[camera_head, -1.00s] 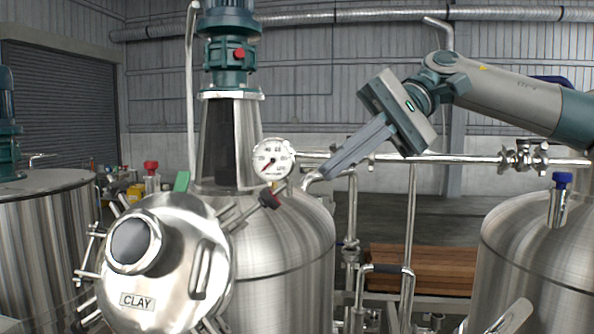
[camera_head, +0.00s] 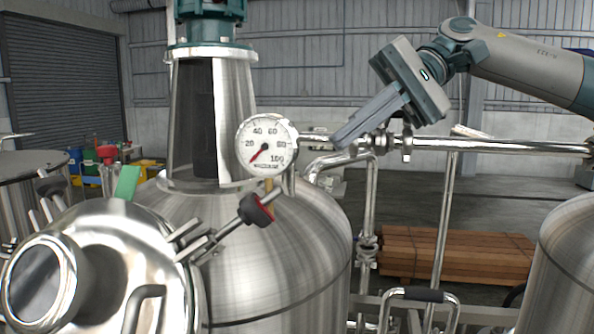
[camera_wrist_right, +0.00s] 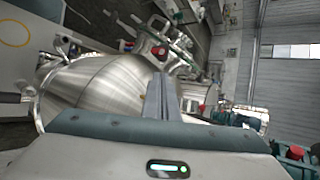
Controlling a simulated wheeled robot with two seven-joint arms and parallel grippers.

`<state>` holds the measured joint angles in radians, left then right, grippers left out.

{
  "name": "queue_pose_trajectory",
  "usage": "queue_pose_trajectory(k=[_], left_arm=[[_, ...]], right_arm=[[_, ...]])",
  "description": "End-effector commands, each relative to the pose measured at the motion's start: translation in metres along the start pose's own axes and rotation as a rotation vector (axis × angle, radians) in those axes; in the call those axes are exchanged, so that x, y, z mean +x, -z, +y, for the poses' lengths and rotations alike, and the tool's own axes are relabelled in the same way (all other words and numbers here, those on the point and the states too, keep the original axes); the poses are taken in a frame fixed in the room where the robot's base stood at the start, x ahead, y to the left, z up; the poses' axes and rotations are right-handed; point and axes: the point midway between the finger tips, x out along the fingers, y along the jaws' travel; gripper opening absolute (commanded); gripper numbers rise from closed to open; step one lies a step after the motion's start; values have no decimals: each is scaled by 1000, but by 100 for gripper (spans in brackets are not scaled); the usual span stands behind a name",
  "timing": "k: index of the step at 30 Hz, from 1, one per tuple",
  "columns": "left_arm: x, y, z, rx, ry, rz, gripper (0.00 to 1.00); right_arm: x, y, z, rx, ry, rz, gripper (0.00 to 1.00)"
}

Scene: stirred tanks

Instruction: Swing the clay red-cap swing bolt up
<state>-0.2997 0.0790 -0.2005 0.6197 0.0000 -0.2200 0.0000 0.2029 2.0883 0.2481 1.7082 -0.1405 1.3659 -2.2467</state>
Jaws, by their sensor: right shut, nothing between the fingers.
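The red-cap swing bolt (camera_head: 257,209) sticks out up and to the right from the rim of the round steel manway lid (camera_head: 110,235). Its cap is dark red and black on a thin steel rod. My right gripper (camera_head: 338,141) is shut and empty, in the air to the right of the cap and higher in the picture, apart from it. Its fingers point down and left. In the right wrist view the shut fingers (camera_wrist_right: 161,98) reach towards the shiny tank. A small red spot shows past their tips; I cannot tell whether it is this cap. My left gripper is not in view.
A pressure gauge (camera_head: 267,145) stands just above the bolt, beside the tank's neck. Steel pipes (camera_head: 490,146) run behind my right gripper. A green cap (camera_head: 127,182) rises at the lid's upper edge. Another tank (camera_head: 565,265) stands at the right, and wooden planks (camera_head: 450,253) lie behind.

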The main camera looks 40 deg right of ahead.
Motion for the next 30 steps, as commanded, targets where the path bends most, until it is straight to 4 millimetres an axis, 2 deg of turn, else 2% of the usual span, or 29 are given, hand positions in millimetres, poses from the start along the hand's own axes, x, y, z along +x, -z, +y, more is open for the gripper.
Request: queue_pose_trajectory(k=[8,14,20,30], left_arm=[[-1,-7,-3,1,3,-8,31],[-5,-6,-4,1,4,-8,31],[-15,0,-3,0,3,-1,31],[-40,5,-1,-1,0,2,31]], right_arm=[[0,0,0,0,0,0,0],[8,0,-1,1,-1,0,0],[28,-1,-2,2,-4,-1,0],[78,-1,-2,3,-3,-2,0]])
